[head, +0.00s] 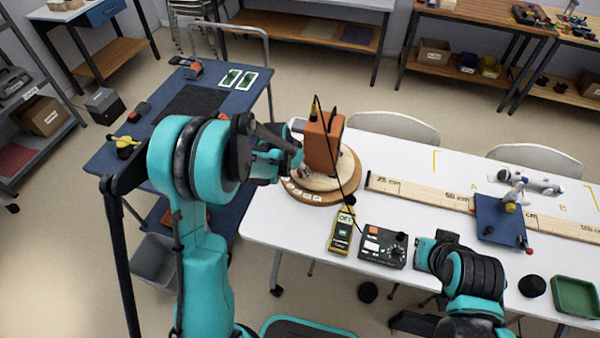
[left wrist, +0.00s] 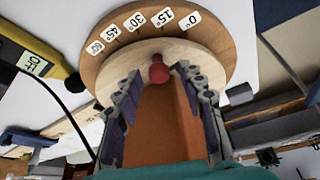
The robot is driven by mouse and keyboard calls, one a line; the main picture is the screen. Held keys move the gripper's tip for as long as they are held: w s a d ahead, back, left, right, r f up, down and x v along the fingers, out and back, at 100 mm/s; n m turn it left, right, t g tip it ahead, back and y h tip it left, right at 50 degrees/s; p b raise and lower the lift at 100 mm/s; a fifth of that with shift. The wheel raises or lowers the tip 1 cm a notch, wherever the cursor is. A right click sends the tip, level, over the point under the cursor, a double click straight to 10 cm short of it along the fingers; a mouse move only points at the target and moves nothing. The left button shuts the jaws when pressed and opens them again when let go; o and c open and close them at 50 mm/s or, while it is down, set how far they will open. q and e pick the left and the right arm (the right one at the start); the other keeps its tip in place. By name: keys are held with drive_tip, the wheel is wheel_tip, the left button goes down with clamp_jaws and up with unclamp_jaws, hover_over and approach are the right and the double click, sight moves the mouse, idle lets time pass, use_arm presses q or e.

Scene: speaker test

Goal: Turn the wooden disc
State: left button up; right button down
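The wooden disc (head: 343,180) lies on the white table and carries an upright orange-brown speaker box (head: 322,145). In the left wrist view the disc (left wrist: 108,75) has a paler upper round and angle labels from 0° upward along its rim. A small red knob (left wrist: 158,73) sits at the foot of the orange box (left wrist: 160,125). My left gripper (head: 294,158) is at the left of the box, low over the disc. I cannot make out my right gripper's fingers.
A yellow meter (head: 343,230) and a grey control box (head: 383,245) stand in front of the disc. A dark cable runs from the speaker box. A wooden ruler (head: 418,193) lies to the right, with a blue plate (head: 497,232) across it. A blue cart (head: 240,103) stands left.

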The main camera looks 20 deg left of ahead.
use_arm(q)
drive_tip(key=shift+x, duration=0.95)
drive_tip(key=shift+r, duration=0.1)
clamp_jaws()
